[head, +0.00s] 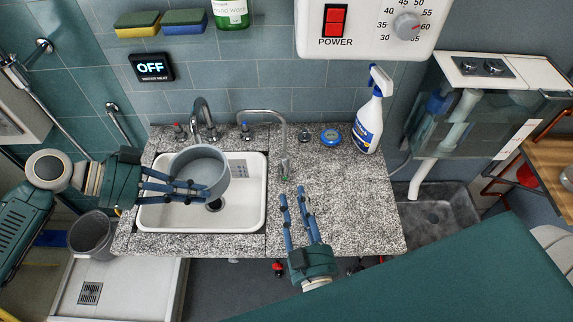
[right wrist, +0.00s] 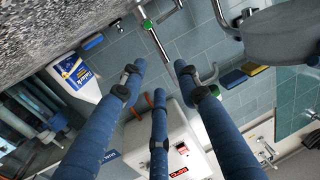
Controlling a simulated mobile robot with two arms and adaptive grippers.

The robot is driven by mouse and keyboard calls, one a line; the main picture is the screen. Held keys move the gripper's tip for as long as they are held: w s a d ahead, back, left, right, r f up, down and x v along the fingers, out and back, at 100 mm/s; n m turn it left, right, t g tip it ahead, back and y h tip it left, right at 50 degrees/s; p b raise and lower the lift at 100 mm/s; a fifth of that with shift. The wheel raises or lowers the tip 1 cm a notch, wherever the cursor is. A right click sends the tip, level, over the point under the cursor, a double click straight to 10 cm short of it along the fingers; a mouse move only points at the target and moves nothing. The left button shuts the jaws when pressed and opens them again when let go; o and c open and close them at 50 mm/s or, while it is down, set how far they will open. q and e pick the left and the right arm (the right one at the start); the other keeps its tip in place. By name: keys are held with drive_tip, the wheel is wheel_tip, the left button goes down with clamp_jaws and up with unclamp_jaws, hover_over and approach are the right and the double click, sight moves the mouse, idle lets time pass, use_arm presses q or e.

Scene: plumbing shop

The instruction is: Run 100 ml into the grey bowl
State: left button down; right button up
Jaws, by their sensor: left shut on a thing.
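The grey bowl (head: 200,160) is held over the white sink (head: 147,218), under or close to the dark swan-neck tap (head: 203,108). My left gripper (head: 208,190) is shut on its near side. The bowl's inside looks empty. Its grey outside also shows in the right wrist view (right wrist: 290,35). A second, slim curved tap (head: 272,113) stands right of the sink, its green-ringed end over the counter. My right gripper (head: 293,195) is open and empty above the counter's front, below that tap end. Its spread fingers show in the right wrist view (right wrist: 160,78).
A blue-and-white spray bottle (head: 369,122) and a round blue device (head: 331,137) stand on the speckled counter (head: 345,205). A wall display (head: 152,67) reads OFF. A white heater box (head: 365,25) hangs above. A bin (head: 91,233) stands at left.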

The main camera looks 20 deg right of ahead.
sight(287, 176)
drive_tip(key=w, duration=0.7)
drive_tip(key=w+d, duration=0.1)
drive_tip(key=w, duration=0.3)
drive_tip(key=shift+w+d, duration=0.1)
drive_tip(key=shift+w, duration=0.05)
clamp_jaws()
